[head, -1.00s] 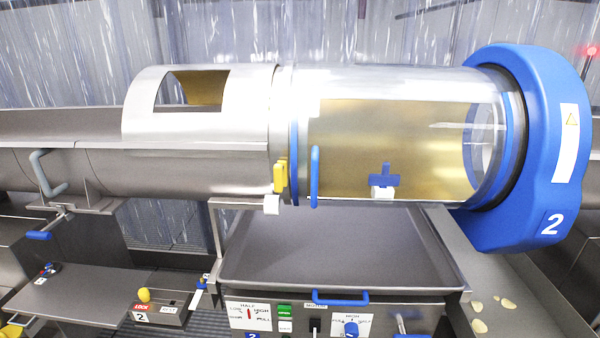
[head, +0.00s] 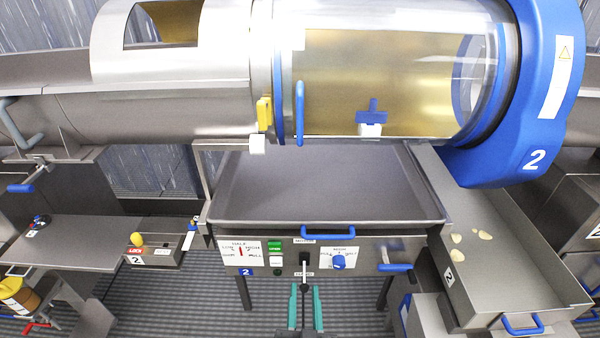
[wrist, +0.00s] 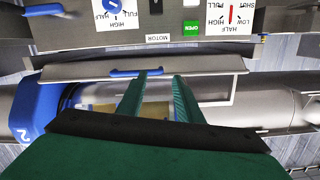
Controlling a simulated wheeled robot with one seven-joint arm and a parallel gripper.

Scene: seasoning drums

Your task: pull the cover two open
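The clear cover (head: 400,120) lies over the golden drum at the top of the head view, next to the blue housing (head: 545,100) marked 2. A blue upright handle (head: 299,113) is on its left end. A yellow latch (head: 264,113) sits left of that handle, by the metal drum section. The cover appears closed over the drum. My gripper (head: 306,305) has two green fingers apart with nothing between them. It is at the bottom of the head view, in front of the control panel and well below the cover. Both fingers also show in the wrist view (wrist: 160,85).
A grey tray (head: 330,190) with a blue front handle lies between my gripper and the drum. Its control panel (head: 290,257) has labels, a blue knob and a black switch. A side bin (head: 505,285) with pale chips is right. A metal table (head: 75,240) is left.

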